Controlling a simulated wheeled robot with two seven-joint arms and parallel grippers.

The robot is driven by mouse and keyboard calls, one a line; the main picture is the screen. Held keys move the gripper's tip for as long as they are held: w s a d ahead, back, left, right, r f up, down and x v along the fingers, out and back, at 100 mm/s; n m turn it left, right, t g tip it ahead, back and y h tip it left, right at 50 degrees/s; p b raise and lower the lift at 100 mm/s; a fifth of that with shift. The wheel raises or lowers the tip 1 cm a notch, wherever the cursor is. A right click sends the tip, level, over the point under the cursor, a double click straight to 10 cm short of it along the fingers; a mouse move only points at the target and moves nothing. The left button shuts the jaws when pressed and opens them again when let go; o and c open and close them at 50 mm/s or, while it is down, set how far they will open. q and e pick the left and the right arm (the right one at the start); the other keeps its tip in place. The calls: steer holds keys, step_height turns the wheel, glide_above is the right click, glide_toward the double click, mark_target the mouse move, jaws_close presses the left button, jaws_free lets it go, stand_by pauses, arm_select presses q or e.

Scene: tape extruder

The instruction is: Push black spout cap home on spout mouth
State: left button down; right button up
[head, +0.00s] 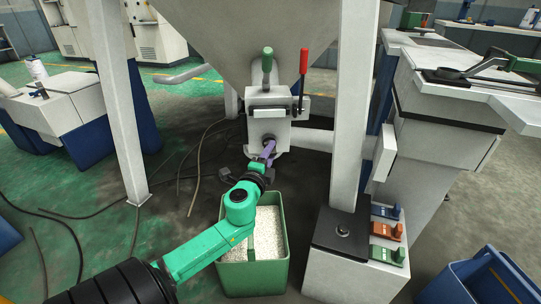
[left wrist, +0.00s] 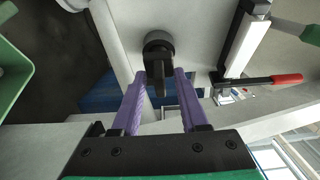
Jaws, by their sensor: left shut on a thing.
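The black spout cap (left wrist: 159,42) shows in the left wrist view as a dark round piece with a tab pointing back at my gripper. My left gripper (left wrist: 159,76) has its purple fingers on either side of the tab and is shut on it. In the head view my left gripper (head: 269,150) reaches up to the front of the pale spout block (head: 268,108) under the hopper. The cap is against or very near the spout mouth, which it hides. I cannot tell whether a gap remains. My right gripper is out of view.
A green bin (head: 255,278) of white pellets stands below the spout, under my left arm. A green-handled lever (head: 267,62) and a red-handled lever (head: 303,64) rise from the block. Pale posts (head: 350,110) stand on both sides. A blue bin (head: 478,283) is at lower right.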

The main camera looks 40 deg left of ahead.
arm_select(q)
steer(key=shift+w+a, duration=0.4)
steer(key=shift+c, duration=1.7)
jaws_free()
steer(key=v, duration=1.4)
steer(key=shift+s, duration=0.25)
